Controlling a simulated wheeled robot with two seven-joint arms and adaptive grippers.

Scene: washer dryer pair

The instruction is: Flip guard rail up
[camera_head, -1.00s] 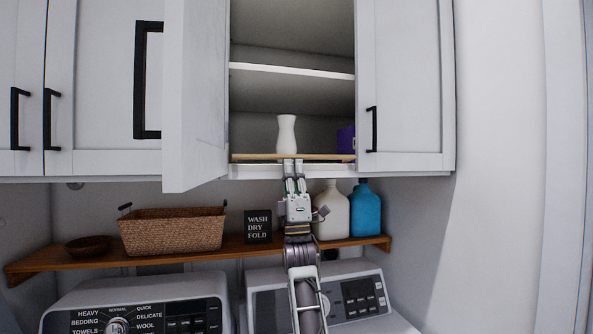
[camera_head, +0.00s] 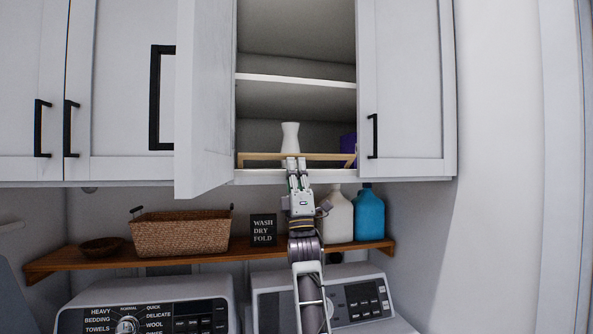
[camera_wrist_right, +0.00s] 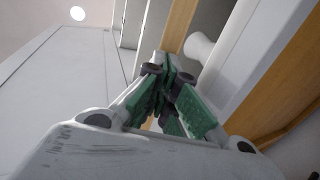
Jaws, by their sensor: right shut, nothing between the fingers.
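The guard rail (camera_head: 262,156) is a thin light wooden bar across the front of the open cabinet's bottom shelf. It stands partly raised, with a gap under it and a slanted side arm at its right end. My right gripper (camera_head: 297,162) is shut and empty, with its fingertips at the middle of the rail; I cannot tell whether they touch it. In the wrist view the green-padded fingers (camera_wrist_right: 172,78) meet beside the wooden rail (camera_wrist_right: 179,24). My left gripper is not in view.
A white vase (camera_head: 290,138) and a purple box (camera_head: 348,143) stand behind the rail. The open cabinet door (camera_head: 205,100) hangs to the left. Below, a wooden shelf (camera_head: 110,258) holds a basket (camera_head: 180,234), a sign and bottles (camera_head: 369,215).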

